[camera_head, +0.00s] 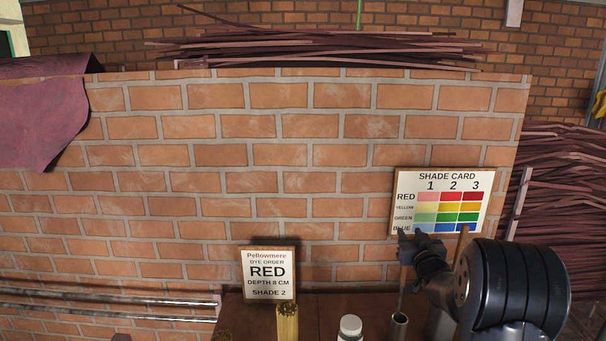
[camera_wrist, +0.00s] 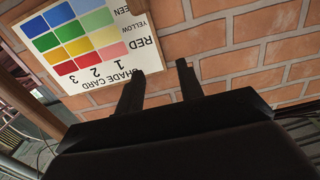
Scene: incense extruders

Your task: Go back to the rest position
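My gripper (camera_head: 411,238) is raised at the right of the head view, in front of the lower left of the shade card. In the wrist view, my gripper (camera_wrist: 159,72) shows two dark fingers standing apart, with only brick wall and the card's edge visible between them. It holds nothing. The shade card (camera_head: 440,182) hangs on the brick wall, with red, yellow, green and blue rows in columns 1 to 3. It shows upside down in the wrist view (camera_wrist: 112,77), and my arm covers part of its bottom row in the head view.
A dye order sign (camera_head: 268,275) reads RED, depth 8 cm, shade 2. A bundle of tan sticks (camera_head: 287,322), a white-capped bottle (camera_head: 350,327) and a metal tube (camera_head: 399,326) stand on a brown table (camera_head: 232,314). Metal rails (camera_head: 120,302) run at the left.

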